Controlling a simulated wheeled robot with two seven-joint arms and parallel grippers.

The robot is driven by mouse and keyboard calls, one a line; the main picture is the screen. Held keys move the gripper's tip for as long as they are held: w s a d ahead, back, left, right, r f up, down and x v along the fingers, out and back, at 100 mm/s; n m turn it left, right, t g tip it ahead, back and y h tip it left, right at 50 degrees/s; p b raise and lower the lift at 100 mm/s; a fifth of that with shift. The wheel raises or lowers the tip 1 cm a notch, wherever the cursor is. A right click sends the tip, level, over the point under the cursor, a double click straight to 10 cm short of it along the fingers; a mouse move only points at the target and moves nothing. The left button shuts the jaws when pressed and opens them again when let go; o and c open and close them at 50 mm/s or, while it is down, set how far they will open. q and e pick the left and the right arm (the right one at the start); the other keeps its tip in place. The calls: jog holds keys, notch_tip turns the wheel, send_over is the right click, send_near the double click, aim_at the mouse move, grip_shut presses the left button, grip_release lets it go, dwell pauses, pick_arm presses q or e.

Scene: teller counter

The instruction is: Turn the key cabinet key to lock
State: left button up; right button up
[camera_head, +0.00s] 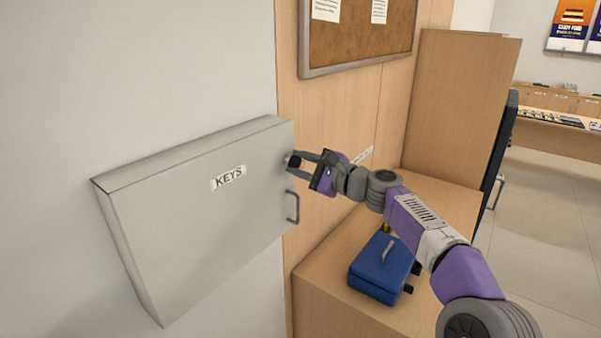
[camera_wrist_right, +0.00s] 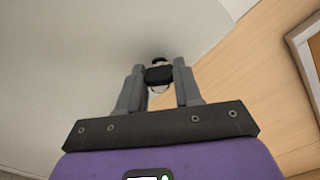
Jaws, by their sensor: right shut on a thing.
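The grey key cabinet (camera_head: 200,235) labelled KEYS is on the wall at the left, its door closed. A grey pull handle (camera_head: 293,207) is on the right part of its front. The small key with a black head (camera_head: 294,162) is at the door's upper right, above the handle. My right gripper (camera_head: 297,162) is shut on the key head, its fingers on either side. In the right wrist view the black key head (camera_wrist_right: 159,75) sits between the fingertips of the gripper (camera_wrist_right: 158,80). The key's shaft and lock are mostly hidden. My left gripper is not in view.
A wooden counter (camera_head: 315,290) stands below, right of the cabinet, with a blue cash box (camera_head: 380,268) on it under my right arm. A cork board (camera_head: 360,35) hangs above. The space before the cabinet door is clear.

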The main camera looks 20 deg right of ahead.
jog(key=shift+f+n+b, duration=0.1)
jog(key=shift+n+b, duration=1.95)
jog(key=shift+n, duration=1.75)
jog(key=o, duration=1)
jog(key=shift+o, duration=0.2)
jog(key=b+v, duration=0.1)
jog(key=v, duration=0.6)
jog(key=shift+s+d+b, duration=0.2)
jog(key=shift+b, duration=0.15)
